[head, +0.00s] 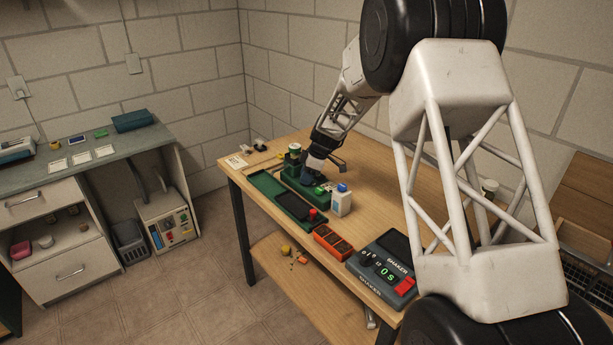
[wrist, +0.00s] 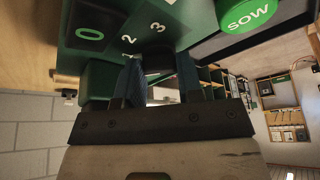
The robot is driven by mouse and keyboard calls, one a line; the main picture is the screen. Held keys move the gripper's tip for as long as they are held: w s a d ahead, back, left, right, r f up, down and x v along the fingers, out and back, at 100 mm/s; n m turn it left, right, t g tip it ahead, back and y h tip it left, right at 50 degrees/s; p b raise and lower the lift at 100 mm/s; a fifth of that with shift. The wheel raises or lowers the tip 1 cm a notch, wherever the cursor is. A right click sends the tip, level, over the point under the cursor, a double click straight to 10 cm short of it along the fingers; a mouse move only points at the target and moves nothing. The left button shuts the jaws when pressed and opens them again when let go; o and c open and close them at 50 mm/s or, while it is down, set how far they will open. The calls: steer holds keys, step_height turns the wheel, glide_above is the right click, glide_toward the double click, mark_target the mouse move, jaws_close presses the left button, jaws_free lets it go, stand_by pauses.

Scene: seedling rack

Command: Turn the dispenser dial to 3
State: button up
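The dark green dispenser (head: 292,183) stands on the wooden table in the head view. In the wrist view its panel (wrist: 183,37) shows a display reading 0 (wrist: 89,33), the marks 1, 2 and 3, and a round green SOW button (wrist: 250,14). The black dial (wrist: 158,62) lies between the two bluish fingers of my gripper (wrist: 159,76), with no clear gap on either side. The fingers look shut on it. The dial's pointer is hidden, so its setting cannot be read. In the head view my gripper (head: 313,171) is over the dispenser, its fingertips too small to make out.
An orange tray (head: 332,243) and a shaker (head: 385,270) reading 0 s with a red switch are nearer the front. A green tray (head: 268,184) lies along the table's left side.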

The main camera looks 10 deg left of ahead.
steer(key=shift+c, duration=1)
steer(key=shift+m, duration=0.3)
steer(key=shift+s+m+t, duration=0.1)
steer(key=shift+m+t, duration=0.8)
steer(key=shift+m, duration=1.1)
steer(key=o, duration=0.9)
steer(key=shift+o, duration=0.2)
steer(key=shift+r, duration=0.1)
